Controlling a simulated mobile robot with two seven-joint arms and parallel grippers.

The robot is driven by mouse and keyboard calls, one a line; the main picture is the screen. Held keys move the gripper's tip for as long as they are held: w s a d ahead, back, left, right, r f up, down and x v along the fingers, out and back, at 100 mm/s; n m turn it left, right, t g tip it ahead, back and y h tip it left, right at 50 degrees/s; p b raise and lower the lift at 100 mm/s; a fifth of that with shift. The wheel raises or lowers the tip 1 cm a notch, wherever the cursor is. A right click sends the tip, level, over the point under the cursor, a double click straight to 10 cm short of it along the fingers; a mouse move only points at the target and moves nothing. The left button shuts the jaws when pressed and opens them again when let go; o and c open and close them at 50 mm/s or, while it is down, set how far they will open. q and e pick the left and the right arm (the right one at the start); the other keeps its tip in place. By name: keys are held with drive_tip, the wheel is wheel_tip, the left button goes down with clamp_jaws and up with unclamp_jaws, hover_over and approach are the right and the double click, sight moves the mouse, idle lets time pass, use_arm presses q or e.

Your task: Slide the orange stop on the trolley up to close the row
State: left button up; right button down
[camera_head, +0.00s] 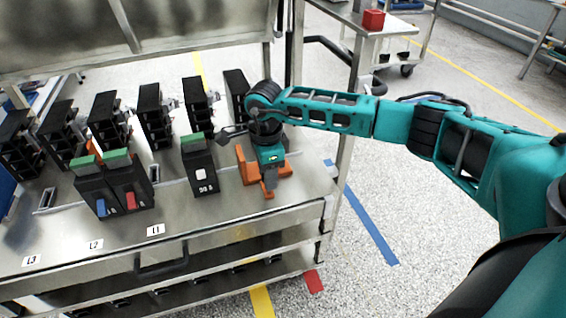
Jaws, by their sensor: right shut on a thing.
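The trolley (215,214) has a steel top with a row of black breaker blocks along its back. The orange stop (246,162) stands on the top near the right end, to the right of a black unit with a green top and a white button (198,168). My right gripper (268,187) points down at the stop and is shut on it. The gripper hides part of the stop. A visible gap lies between the stop and the black unit. My left gripper is not in view.
Two more green-topped units, one with a blue switch and one with a red switch (131,199), stand side by side to the left. Labels L1, L2 and L3 line the front edge. A second trolley with a red block (373,19) stands behind at the right.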

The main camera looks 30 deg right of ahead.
sight(200, 164)
drive_tip(key=shift+w+a+b, duration=0.15)
drive_tip(key=shift+w+a, duration=0.05)
drive_tip(key=shift+a, duration=0.75)
drive_tip(key=shift+w+a+b, duration=0.15)
drive_tip(key=shift+w+a, duration=0.1)
drive_tip(key=shift+a, duration=0.65)
drive_tip(key=shift+w+a+b, duration=0.15)
drive_tip(key=shift+w+a, duration=0.05)
drive_tip(key=shift+a, duration=0.75)
drive_tip(key=shift+w+a+b, duration=0.3)
drive_tip(key=shift+a+b, duration=0.1)
drive_tip(key=shift+a, duration=0.85)
drive_tip(key=shift+w+a+b, duration=0.35)
drive_tip(key=shift+a+b, duration=0.05)
drive_tip(key=shift+a, duration=0.9)
drive_tip(key=shift+w+a+b, duration=0.3)
drive_tip(key=shift+a+b, duration=0.1)
drive_tip(key=shift+a, duration=0.85)
drive_tip(key=shift+w+a, duration=0.25)
drive_tip(key=shift+a, duration=0.8)
drive_tip(key=c, duration=0.7)
unclamp_jaws()
drive_tip(key=shift+o, duration=0.2)
